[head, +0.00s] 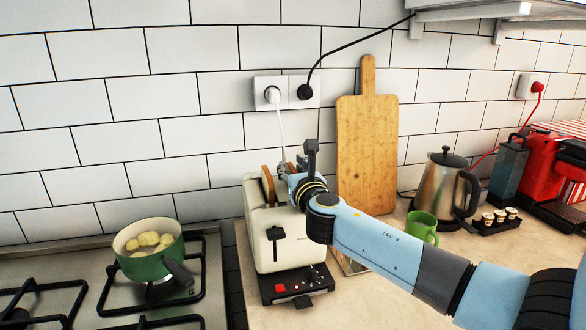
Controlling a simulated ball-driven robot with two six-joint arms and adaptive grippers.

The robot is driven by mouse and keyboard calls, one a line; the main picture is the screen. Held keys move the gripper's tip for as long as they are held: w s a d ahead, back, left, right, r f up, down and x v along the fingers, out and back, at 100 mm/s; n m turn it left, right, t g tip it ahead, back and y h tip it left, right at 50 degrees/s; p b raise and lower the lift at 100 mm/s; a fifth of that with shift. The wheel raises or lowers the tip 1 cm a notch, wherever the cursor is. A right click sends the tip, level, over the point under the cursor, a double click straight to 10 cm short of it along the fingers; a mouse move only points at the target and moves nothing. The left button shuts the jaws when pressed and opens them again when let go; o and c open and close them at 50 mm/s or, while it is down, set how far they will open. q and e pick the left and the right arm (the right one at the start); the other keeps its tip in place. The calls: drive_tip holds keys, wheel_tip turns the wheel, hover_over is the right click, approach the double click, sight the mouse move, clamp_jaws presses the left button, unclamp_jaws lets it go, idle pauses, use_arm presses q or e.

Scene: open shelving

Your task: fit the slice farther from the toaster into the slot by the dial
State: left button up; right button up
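The cream toaster (262,244) stands on the counter left of my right arm, its lever (275,233) and control panel (283,290) facing me. A brown bread slice (268,187) sticks up upright from the toaster's top, toward the left side. My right gripper (287,170) is over the toaster's back right part, just right of that slice. Its fingers are small and partly covered by my wrist, so I cannot tell whether they are open or hold anything. A second slice cannot be made out. My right arm hides the toaster's right top. My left gripper is not in view.
A cutting board (367,150) leans on the tiled wall behind my arm. A green pot (150,262) sits on the hob at left. A kettle (440,185), green mug (422,222) and red coffee machine (555,165) stand right.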

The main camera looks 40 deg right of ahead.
drive_tip(key=shift+o, duration=0.8)
drive_tip(key=shift+f, duration=0.1)
drive_tip(key=shift+s, duration=0.1)
drive_tip(key=shift+s+a+f, duration=0.1)
drive_tip(key=shift+s+a, duration=0.05)
drive_tip(key=shift+s, duration=0.05)
drive_tip(key=v, duration=1.1)
drive_tip(key=shift+s+r, duration=0.2)
drive_tip(key=shift+r, duration=0.05)
